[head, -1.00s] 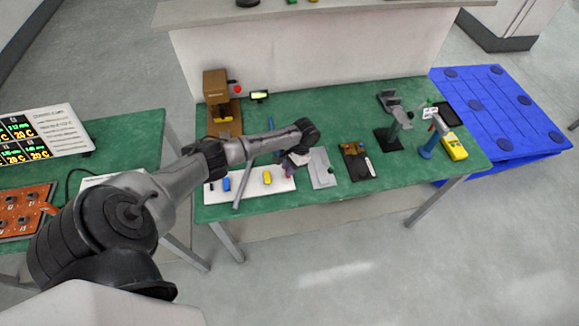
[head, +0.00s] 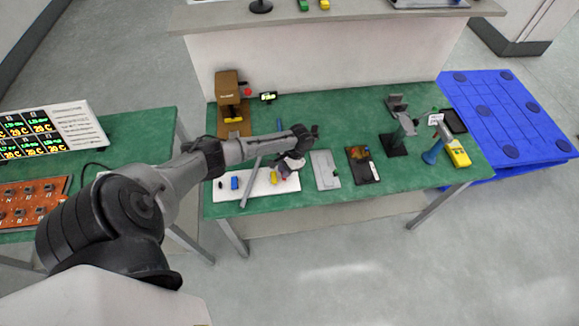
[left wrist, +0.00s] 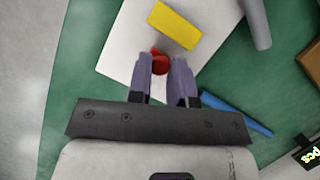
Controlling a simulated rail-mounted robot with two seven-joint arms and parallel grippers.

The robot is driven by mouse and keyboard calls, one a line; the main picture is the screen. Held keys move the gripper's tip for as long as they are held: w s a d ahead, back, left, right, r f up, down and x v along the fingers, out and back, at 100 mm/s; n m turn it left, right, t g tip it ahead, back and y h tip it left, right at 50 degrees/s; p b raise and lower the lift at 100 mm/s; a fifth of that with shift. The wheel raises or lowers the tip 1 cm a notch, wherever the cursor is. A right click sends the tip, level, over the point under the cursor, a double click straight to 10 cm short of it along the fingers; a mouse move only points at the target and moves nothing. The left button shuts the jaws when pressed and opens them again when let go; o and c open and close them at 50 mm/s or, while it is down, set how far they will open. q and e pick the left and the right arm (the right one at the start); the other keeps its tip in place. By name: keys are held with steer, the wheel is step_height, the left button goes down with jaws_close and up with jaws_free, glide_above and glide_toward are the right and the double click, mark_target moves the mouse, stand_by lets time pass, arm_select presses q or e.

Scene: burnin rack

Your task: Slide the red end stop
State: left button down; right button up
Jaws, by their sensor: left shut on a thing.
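The red end stop (left wrist: 161,63) is small and rounded, and sits between the fingertips of my left gripper (left wrist: 161,74) over the white board (left wrist: 128,42). The left gripper is shut on it; the fingers hide part of its sides. In the head view my left gripper (head: 291,163) is low over the right end of the white board (head: 258,190), just right of the yellow block (head: 274,177). In the left wrist view the yellow block (left wrist: 173,26) lies just beyond the end stop, with a small gap. My right gripper is not in view.
On the board's left are a blue block (head: 235,183) and a dark knob. A grey plate (head: 325,171) and a black-and-brown device (head: 362,165) lie to the right. A blue bar (left wrist: 236,112) lies on the green bench beside the board.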

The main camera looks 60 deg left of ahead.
arm_select(q)
steer(key=c, duration=1)
jaws_free()
steer(key=v, duration=1.3)
steer(key=shift+w+r+p, duration=0.1)
steer(key=shift+r+p, duration=0.2)
steer(key=shift+r, duration=0.05)
